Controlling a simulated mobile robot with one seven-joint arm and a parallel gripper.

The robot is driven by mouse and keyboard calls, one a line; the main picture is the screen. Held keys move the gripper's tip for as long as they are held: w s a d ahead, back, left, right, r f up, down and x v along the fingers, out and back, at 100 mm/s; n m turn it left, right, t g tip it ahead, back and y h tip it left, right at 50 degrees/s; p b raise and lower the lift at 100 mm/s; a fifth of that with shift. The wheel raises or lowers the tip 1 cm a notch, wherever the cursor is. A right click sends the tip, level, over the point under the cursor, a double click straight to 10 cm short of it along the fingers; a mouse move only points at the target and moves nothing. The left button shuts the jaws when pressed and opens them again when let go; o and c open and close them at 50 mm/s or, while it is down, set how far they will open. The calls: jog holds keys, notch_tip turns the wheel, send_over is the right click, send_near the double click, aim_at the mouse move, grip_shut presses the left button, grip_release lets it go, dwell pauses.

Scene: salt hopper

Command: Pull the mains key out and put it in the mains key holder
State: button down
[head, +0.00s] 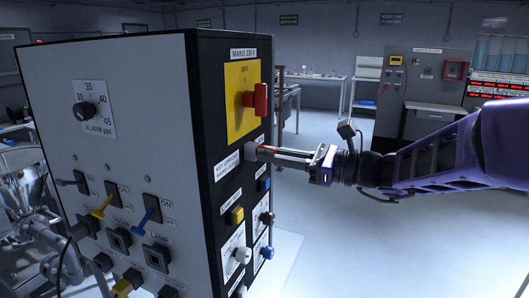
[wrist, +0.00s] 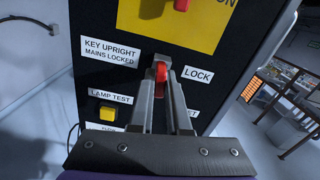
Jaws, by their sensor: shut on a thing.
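The mains key (wrist: 161,72) is red and sits between the fingers of my gripper (wrist: 161,84) in the wrist view. The gripper is shut on it at the lock on the black side of the cabinet. The key looks upright there, between the labels "KEY UPRIGHT MAINS LOCKED" (wrist: 111,51) and "LOCK" (wrist: 198,75). In the head view my gripper (head: 268,151) reaches in from the right to the lock below the red mains switch (head: 260,98). The fingers hide most of the key and lock. I cannot make out the mains key holder.
The cabinet's white front (head: 130,110) carries toggles and knobs. Buttons and knobs, including a yellow lamp test button (head: 236,216), lie below the lock. Open floor (head: 340,230) lies to the right. A grey wall panel (head: 425,85) with a red box stands at the back.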

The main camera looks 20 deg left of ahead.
jog(key=shift+s+d+p, duration=0.2)
jog(key=shift+d+p, duration=0.15)
jog(key=shift+d, duration=2)
